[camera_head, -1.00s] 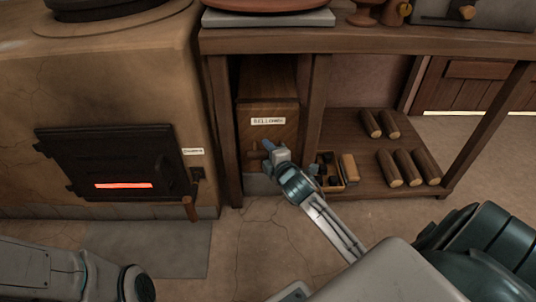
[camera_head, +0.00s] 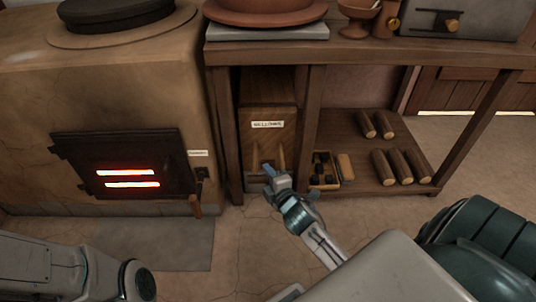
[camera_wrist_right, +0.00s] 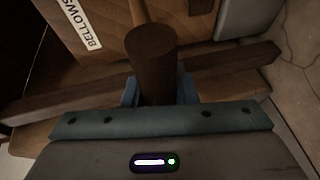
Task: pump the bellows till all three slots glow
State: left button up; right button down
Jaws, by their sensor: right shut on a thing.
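The bellows (camera_head: 262,137) are a wooden box labelled BELLOWS under the shelf, with two wooden struts at the lower front. My right gripper (camera_head: 270,175) is low at the front of the bellows. In the right wrist view it is shut on the dark round bellows handle (camera_wrist_right: 151,52), and the label shows to the left. The dark oven door (camera_head: 119,145) shows two bright horizontal slots, an upper slot (camera_head: 125,172) and a lower slot (camera_head: 131,185); no third glow is visible. My left arm shows at the lower left, but its gripper is out of view.
A small handle (camera_head: 196,206) hangs at the oven's right corner. On the lower shelf (camera_head: 345,157) lie several logs (camera_head: 394,167), a small box of dark lumps (camera_head: 323,171) and a pale block (camera_head: 345,167). A grey floor plate (camera_head: 160,243) lies before the oven.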

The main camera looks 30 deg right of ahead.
jog(key=s+a, duration=0.2)
jog(key=s, duration=0.1)
jog(key=s+p, duration=0.1)
jog(key=shift+s+a, duration=0.3)
jog(key=shift+a, duration=0.1)
jog(key=c, duration=1.5)
grip_release()
jog(key=shift+o, duration=0.2)
jog(key=p+v, duration=0.1)
jog(key=v, duration=0.9)
jog(key=shift+s, duration=0.35)
